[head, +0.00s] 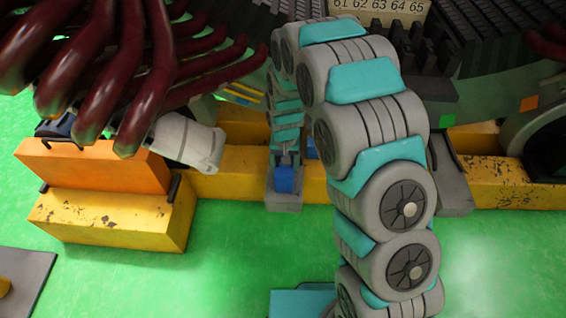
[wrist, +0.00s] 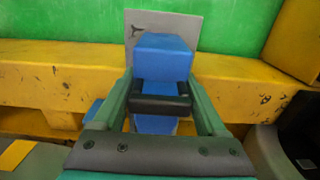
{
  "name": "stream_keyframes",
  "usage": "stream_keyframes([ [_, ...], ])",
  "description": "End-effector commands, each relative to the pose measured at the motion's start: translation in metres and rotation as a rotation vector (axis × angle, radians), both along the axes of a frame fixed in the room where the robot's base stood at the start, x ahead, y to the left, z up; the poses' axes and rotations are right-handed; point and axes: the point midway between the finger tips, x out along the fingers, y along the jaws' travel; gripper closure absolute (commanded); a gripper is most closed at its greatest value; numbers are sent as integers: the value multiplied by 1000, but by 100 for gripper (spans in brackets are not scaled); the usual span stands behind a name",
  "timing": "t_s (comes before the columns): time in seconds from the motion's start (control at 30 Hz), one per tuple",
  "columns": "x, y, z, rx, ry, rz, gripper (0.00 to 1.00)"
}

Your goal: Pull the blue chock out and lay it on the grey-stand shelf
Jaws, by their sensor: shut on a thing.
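My gripper (wrist: 160,97) is shut on the blue chock (wrist: 164,56), with dark pads across it in the wrist view. The chock's blue block shows beyond the pads and more blue shows between the fingers. In the head view my gripper (head: 285,158) is small at the end of my arm, with the chock (head: 284,179) just below it. A grey plate (wrist: 191,30) lies behind the chock in the wrist view; it also shows in the head view (head: 283,204) in front of the yellow beam. I cannot tell whether chock and plate touch, or whether this plate is the grey-stand shelf.
A yellow beam (head: 234,173) runs behind the chock. Another blue piece (wrist: 93,109) sits left of my gripper in the wrist view. An orange block (head: 92,167) on a yellow block (head: 112,216) stands at left, under dark red tubes (head: 125,60). Green floor (head: 215,265) is clear in front.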

Motion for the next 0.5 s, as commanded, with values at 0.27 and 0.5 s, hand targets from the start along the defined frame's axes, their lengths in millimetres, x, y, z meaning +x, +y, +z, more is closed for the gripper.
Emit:
stream_keyframes([
  [0.27, -1, 0, 1, 1, -2, 0, 100],
  [0.5, -1, 0, 1, 0, -1, 0, 6],
])
